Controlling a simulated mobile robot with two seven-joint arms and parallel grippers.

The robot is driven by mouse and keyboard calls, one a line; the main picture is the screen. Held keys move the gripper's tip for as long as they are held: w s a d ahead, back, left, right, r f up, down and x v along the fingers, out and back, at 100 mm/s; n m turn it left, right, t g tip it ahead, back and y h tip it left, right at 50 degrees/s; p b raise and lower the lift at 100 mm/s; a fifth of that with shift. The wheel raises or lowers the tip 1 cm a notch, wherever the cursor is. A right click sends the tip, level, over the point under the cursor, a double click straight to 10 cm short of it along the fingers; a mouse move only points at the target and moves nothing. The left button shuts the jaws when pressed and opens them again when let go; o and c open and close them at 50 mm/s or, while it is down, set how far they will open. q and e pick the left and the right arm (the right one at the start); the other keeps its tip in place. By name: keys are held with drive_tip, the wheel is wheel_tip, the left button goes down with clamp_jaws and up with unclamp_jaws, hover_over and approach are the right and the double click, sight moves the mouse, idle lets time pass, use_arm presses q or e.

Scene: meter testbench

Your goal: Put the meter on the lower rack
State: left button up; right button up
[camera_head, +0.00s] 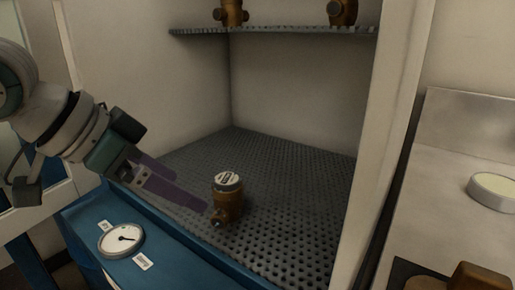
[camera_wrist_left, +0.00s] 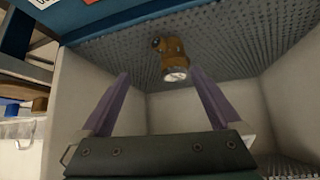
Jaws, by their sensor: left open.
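A brass meter (camera_head: 228,198) with a white round dial on top stands upright on the perforated lower rack (camera_head: 300,170), near its front edge. My left gripper (camera_head: 190,197) reaches in from the left, and its purple fingers end just left of the meter. In the left wrist view the meter (camera_wrist_left: 172,60) is beyond the two finger tips (camera_wrist_left: 162,80), which are spread apart with nothing between them. The left gripper is open and apart from the meter as far as I can tell. My right gripper does not show.
The upper rack (camera_head: 270,31) holds two more brass meters (camera_head: 231,12) (camera_head: 342,12). A blue front panel (camera_head: 170,250) carries a round gauge (camera_head: 121,240). The cabinet's right wall (camera_head: 385,130) bounds the space. A light counter (camera_head: 450,220) lies to the right. The rear of the lower rack is clear.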

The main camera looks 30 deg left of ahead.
use_arm(q)
drive_tip(key=s+d+f+g, duration=0.1)
drive_tip(key=s+d+f, duration=0.1)
drive_tip(key=s, duration=0.3)
drive_tip(key=s+d+f+n+g+y, duration=0.1)
drive_tip(key=s+d+f, duration=0.2)
drive_tip(key=s, duration=0.3)
drive_tip(key=s+d+f+g+y, duration=0.1)
drive_tip(key=s+d+f+g, duration=0.1)
drive_tip(key=s+d, duration=0.3)
drive_tip(key=shift+s+f+n, duration=0.15)
drive_tip(key=shift+f+n, duration=0.15)
drive_tip(key=shift+f, duration=0.45)
drive_tip(key=shift+d+r, duration=0.1)
